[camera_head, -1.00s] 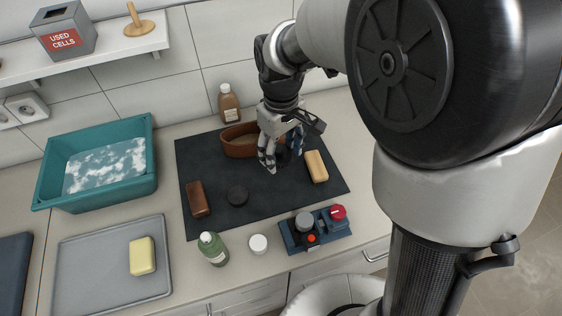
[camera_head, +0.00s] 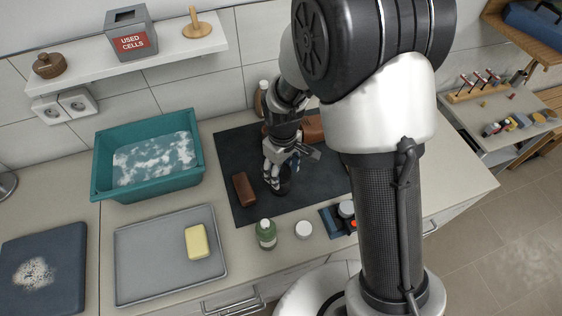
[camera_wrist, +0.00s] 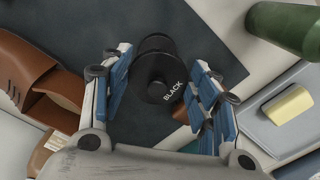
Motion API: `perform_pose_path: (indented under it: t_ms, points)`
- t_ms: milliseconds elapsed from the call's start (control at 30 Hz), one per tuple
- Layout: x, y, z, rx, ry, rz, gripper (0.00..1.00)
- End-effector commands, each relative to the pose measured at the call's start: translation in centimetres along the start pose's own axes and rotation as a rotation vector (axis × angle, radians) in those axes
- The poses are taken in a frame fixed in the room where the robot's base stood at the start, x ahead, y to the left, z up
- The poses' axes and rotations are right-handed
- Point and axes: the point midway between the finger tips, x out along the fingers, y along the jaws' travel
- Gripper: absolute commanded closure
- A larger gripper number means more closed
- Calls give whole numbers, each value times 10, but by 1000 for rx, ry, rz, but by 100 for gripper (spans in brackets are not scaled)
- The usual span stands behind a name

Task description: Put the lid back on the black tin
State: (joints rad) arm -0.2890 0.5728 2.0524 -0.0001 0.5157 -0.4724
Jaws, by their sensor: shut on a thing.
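My gripper (camera_head: 275,178) is over the dark mat, to the right of the brown bar. In the wrist view, a round black lid (camera_wrist: 150,92) with a small knob and the word "BLACK" sits between the blue-padded fingers, and my gripper is shut on it. A dark round shape, seemingly the black tin (camera_wrist: 154,42), shows just beyond the lid and is partly hidden by it. In the head view, the dark tin (camera_head: 284,188) shows beside the fingertips, largely covered by my gripper. I cannot tell whether lid and tin touch.
The brown bar (camera_head: 243,188) lies close on the left. A green bottle (camera_head: 265,234) and a white jar (camera_head: 304,229) stand at the front. A teal basin (camera_head: 150,195) and a grey tray (camera_head: 135,270) with yellow soap (camera_head: 197,242) are further left.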

Motion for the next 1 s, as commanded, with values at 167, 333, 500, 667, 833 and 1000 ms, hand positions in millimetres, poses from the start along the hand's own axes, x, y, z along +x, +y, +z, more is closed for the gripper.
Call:
perform_pose_path:
  t_ms: [167,333,500,667,833,1000]
  points:
    - [15,0,0,0,-1,0,56]
    - [32,0,0,0,-1,0,56]
    - [48,0,0,1,-1,-1,56]
    - [58,0,0,1,-1,0,56]
    - [60,0,0,1,0,0,56]
    - [59,0,0,1,0,0,56]
